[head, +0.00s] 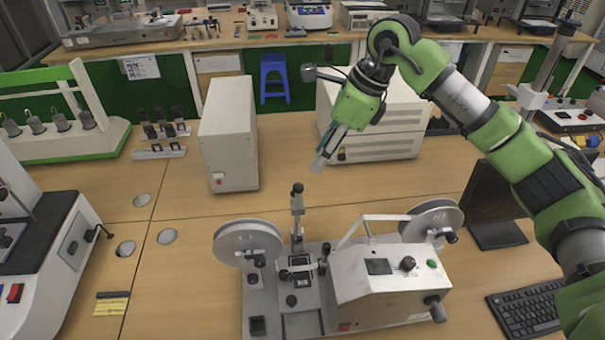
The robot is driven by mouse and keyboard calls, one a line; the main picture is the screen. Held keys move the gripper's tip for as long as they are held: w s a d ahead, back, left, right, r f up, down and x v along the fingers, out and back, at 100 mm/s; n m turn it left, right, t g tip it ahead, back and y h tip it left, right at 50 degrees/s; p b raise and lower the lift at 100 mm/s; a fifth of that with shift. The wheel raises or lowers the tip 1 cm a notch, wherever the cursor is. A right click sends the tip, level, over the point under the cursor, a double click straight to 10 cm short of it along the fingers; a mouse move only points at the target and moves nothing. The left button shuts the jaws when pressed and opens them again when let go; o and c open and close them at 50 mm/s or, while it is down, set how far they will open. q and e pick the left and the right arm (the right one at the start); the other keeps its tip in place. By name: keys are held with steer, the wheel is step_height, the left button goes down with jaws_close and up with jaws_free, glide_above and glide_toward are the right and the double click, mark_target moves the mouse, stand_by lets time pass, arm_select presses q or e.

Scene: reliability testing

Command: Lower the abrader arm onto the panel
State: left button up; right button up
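The abrader (385,292) is a white benchtop machine with two grey wheels, at the bottom middle of the head view. A slim upright metal arm (297,212) with a black knob on top stands at its middle and looks like the abrader arm, in a raised position. Below it is a small dark fixture, with a flat pale plate (303,325) in front that may be the panel; I cannot tell for sure. My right gripper (319,162) hangs above and behind the upright arm, apart from it. Its fingers are seen edge-on. My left gripper is out of view.
A white box (229,135) stands left of my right gripper, and a larger white cabinet (385,130) stands close behind it. A monitor (493,205) and keyboard (530,308) are at the right. Bare table lies between the white box and the abrader.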

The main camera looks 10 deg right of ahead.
mark_target(302, 185)
steer(key=p+x, duration=0.4)
steer(key=x, duration=0.5)
steer(key=shift+w+a+f, duration=0.15)
steer(key=shift+a+f, duration=0.05)
steer(key=shift+f, duration=0.05)
steer(key=shift+a+f, duration=0.2)
steer(key=shift+f, duration=0.35)
jaws_close()
